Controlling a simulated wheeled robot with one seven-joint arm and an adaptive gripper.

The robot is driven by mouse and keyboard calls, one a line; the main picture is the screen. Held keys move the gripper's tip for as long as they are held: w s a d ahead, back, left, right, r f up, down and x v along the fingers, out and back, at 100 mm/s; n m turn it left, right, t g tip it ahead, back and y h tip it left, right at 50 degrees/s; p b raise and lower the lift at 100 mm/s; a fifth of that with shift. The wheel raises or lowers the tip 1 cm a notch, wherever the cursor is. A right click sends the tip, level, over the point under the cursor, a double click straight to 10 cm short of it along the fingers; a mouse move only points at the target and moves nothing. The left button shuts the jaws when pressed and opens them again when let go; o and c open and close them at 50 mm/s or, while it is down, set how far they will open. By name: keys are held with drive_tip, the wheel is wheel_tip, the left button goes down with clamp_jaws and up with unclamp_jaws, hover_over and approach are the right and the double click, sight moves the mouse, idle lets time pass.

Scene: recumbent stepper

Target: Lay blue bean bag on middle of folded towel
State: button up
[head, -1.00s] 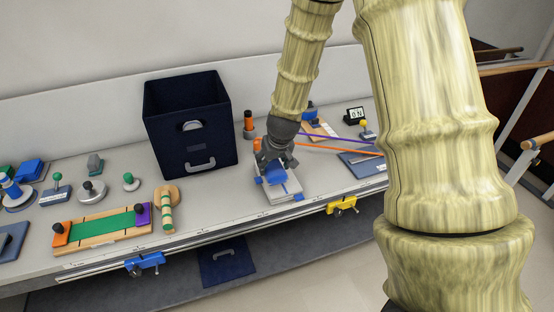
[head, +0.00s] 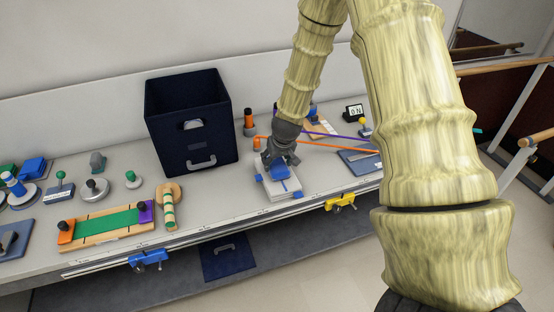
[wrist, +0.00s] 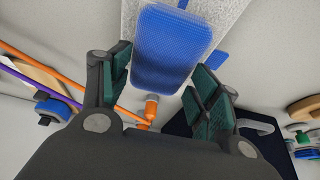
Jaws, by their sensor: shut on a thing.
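The blue bean bag (head: 281,172) is at my gripper (head: 277,163), over the pale folded towel (head: 281,190) near the bench's front edge. In the wrist view the bag (wrist: 170,48) lies between the green-padded fingers of my gripper (wrist: 163,85), with the pale towel surface (wrist: 222,12) behind it. My gripper is shut on the bag. I cannot tell whether the bag touches the towel. The gripper hides part of the bag and the towel's back in the head view.
A dark blue bin (head: 190,130) stands to the left of the towel. An orange post (head: 249,122) and stretched orange and purple bands (head: 325,145) are close behind and right. A yellow clamp (head: 341,202) grips the front edge. Bare bench lies left of the towel.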

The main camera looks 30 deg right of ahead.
drive_tip(key=shift+f, duration=0.15)
drive_tip(key=o, duration=1.2)
drive_tip(key=shift+c, duration=0.2)
drive_tip(key=b+v, duration=0.2)
drive_tip(key=v, duration=1)
drive_tip(key=shift+b, duration=0.3)
drive_tip(key=shift+s, duration=0.15)
